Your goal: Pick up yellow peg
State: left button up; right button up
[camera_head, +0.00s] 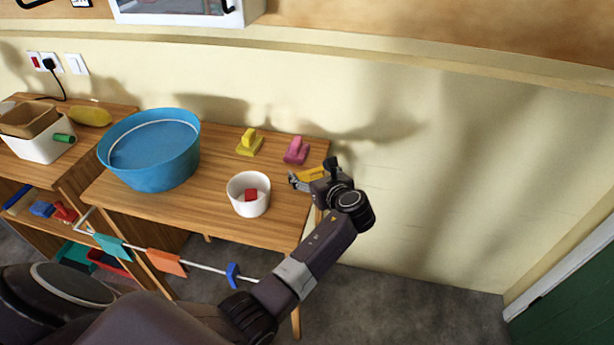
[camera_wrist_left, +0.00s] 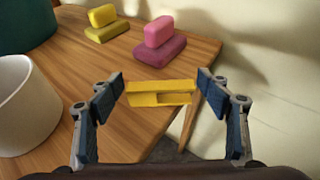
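The yellow peg (camera_wrist_left: 160,94) is a flat yellow piece with a slot. In the head view the yellow peg (camera_head: 312,173) shows at my left gripper (camera_head: 305,180), by the table's right end. It lies across the view of the table edge, partly beyond it. How high it is above the table is hard to tell. My right gripper is not in view.
On the wooden table (camera_head: 222,221) stand a blue tub (camera_head: 150,173), a white cup (camera_head: 248,208) with a red piece inside, a yellow block (camera_head: 249,143) and a pink block (camera_head: 297,150). A rod with teal, orange and blue pieces runs along the front. The wall is close behind.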

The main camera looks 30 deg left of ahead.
aim_at(310, 171)
pick_arm(q)
jog(key=c, duration=0.5)
jog(key=shift+c, duration=0.2)
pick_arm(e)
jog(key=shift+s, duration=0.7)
pick_arm(q)
jog(key=shift+r, duration=0.15)
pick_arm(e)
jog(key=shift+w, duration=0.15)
pick_arm(q)
jog(key=shift+r, duration=0.25)
notch_tip(310, 171, up, 19)
jog(key=p, duration=0.1)
jog(key=shift+r, duration=0.15)
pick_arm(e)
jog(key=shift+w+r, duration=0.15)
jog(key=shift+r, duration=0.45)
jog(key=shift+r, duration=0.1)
